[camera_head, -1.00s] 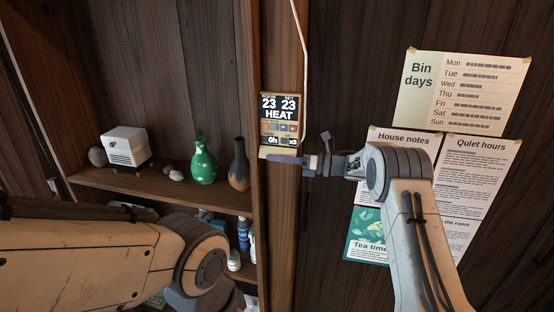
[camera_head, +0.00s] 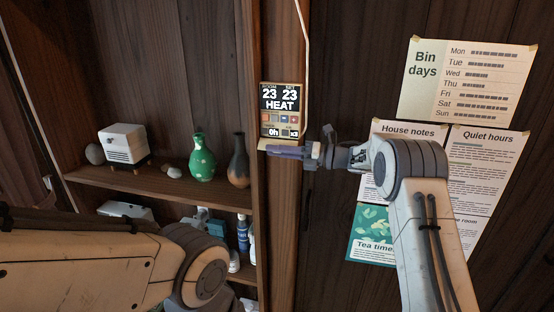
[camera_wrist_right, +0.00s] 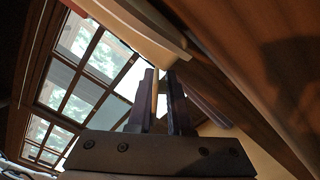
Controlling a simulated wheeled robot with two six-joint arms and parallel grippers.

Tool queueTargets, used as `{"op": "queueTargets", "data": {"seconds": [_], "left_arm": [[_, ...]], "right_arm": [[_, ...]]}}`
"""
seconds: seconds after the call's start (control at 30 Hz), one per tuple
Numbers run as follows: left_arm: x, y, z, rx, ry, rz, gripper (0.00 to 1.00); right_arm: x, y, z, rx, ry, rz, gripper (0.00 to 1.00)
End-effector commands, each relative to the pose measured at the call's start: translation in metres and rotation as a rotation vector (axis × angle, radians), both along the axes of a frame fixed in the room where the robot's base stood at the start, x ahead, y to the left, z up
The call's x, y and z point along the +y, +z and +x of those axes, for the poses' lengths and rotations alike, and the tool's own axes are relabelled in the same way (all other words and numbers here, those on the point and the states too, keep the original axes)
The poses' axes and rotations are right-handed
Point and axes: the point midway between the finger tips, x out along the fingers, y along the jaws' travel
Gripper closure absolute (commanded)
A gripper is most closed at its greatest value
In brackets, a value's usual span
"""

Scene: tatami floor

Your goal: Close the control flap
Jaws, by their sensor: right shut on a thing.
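The wall controller (camera_head: 284,110) is on the wooden post, its screen reading 23, 23 and HEAT above rows of small buttons. Its beige control flap (camera_head: 264,143) hangs open at the bottom edge, below the uncovered buttons, partly hidden by my fingers. My right gripper (camera_head: 284,152) reaches in from the right, just under the controller, and is shut on the flap. In the right wrist view a thin beige edge of the flap (camera_wrist_right: 155,88) shows between the dark fingers of the right gripper (camera_wrist_right: 156,98). My left arm crosses the lower left; its gripper is not visible.
A shelf (camera_head: 165,187) on the left holds a white box-shaped device (camera_head: 124,144), a green vase (camera_head: 202,158) and a dark vase (camera_head: 239,162). A pale cable (camera_head: 304,45) runs up from the controller. Paper notices (camera_head: 465,82) hang on the right wall.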

Motion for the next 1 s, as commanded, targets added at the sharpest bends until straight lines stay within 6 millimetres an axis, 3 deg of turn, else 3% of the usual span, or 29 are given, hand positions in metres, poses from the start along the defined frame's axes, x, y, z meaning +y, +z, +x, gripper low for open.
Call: {"op": "queueTargets", "data": {"seconds": [0.4,0.93,0.97,1.0], "left_arm": [[0.0000,-0.0136,0.0000,0.000,0.000,0.000,1.00],[-0.0001,-0.0142,0.0000,0.000,0.000,0.000,1.00],[-0.0001,-0.0142,0.0000,0.000,0.000,0.000,1.00],[-0.0001,-0.0143,0.0000,0.000,0.000,0.000,1.00]], "right_arm": [[0.0002,0.0037,-0.0036,0.194,-0.006,0.063,1.00],[0.0001,0.0045,-0.0040,0.221,-0.005,0.071,1.00],[0.0001,0.0044,-0.0040,0.221,-0.005,0.071,0.79],[0.0002,0.0044,-0.0041,0.221,-0.005,0.071,0.63]]}}
